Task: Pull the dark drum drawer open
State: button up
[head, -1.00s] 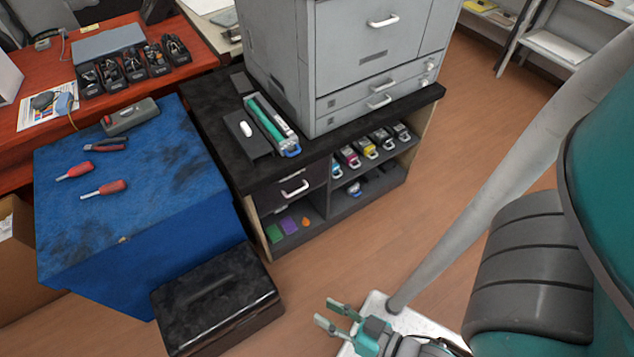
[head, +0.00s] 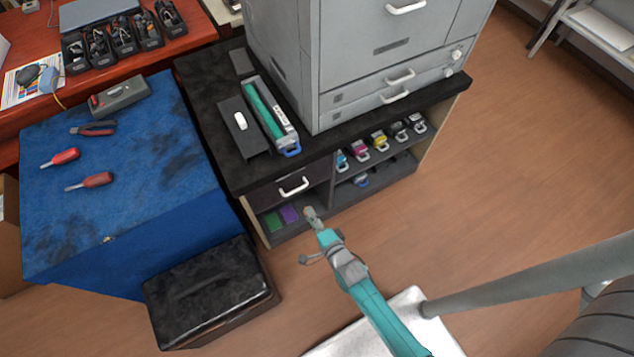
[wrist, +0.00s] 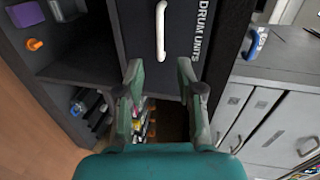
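The dark drum drawer (head: 269,194) is closed, flush in the left upper part of the black cabinet, with a white bar handle (head: 294,187). In the wrist view the drawer front (wrist: 179,40) carries the label "DRUM UNITS", and its white handle (wrist: 160,30) runs upright in the picture. My gripper (head: 310,238) is in front of the cabinet, below and to the right of the handle in the head view. In the wrist view my gripper (wrist: 160,80) is open and empty, its two fingers apart from the handle, which lies between and beyond their tips.
An open shelf under the drawer holds a green box (head: 272,222) and a purple box (head: 289,214). Cartridges (head: 360,148) sit in the shelf on the right. A black box (head: 210,295) stands on the floor at left, beside the blue bench (head: 140,170). Floor to the right is clear.

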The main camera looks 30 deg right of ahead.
jog(key=x, duration=1.1)
jog(key=shift+w+d, duration=0.2)
jog(key=shift+d, duration=0.2)
jog(key=shift+f, duration=0.1)
grip_shut()
